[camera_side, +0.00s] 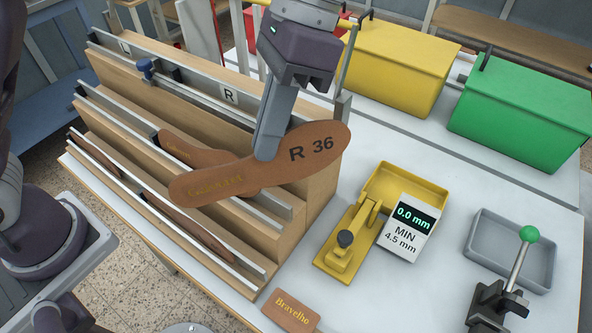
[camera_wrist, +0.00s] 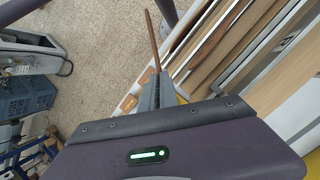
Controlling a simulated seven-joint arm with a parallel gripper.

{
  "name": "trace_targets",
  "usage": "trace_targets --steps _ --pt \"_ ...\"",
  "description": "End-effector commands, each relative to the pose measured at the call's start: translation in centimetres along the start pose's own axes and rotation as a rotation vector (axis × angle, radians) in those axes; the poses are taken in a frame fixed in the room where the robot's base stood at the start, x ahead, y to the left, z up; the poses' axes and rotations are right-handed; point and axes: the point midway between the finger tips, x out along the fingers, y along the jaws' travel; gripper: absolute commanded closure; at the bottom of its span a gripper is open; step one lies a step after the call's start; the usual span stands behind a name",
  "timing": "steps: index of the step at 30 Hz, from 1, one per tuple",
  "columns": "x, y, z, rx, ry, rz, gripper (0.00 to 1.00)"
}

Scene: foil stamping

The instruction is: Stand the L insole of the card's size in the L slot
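My gripper (camera_side: 270,148) is shut on a brown insole (camera_side: 320,145) marked "R 36", with gold lettering at its other end. It is held above the front right of a wooden stepped rack (camera_side: 322,195). In the wrist view the insole (camera_wrist: 153,38) shows edge-on between the fingers (camera_wrist: 152,92). An "R" label (camera_side: 228,96) is on the rack's upper rail; the label farther left (camera_side: 125,47) is too small to read surely. Another brown insole (camera_side: 185,150) stands in the rack behind the held one. More insoles (camera_side: 190,230) stand in the front row. I see no readable size card.
A yellow thickness gauge (camera_side: 335,262) reads 0.0 mm, with "MIN 4.5 mm" on it. A grey tray (camera_side: 545,270), a green-knobbed lever (camera_side: 515,260), a yellow bin (camera_side: 400,70) and a green bin (camera_side: 520,120) stand right.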

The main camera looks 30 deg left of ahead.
Motion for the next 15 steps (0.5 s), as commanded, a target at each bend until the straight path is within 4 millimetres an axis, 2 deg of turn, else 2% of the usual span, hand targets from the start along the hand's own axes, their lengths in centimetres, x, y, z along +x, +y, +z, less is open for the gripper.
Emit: trace_targets --steps 1,8,11,15 --pt "0.0 -1.5 0.4 0.013 0.0 -0.012 1.0" --pt "0.0 -8.0 3.9 0.152 -0.017 -0.088 1.0" --pt "0.1 -11.4 6.3 0.228 -0.041 -0.127 1.0" --pt "0.6 -17.1 10.1 0.331 -0.064 -0.183 1.0"
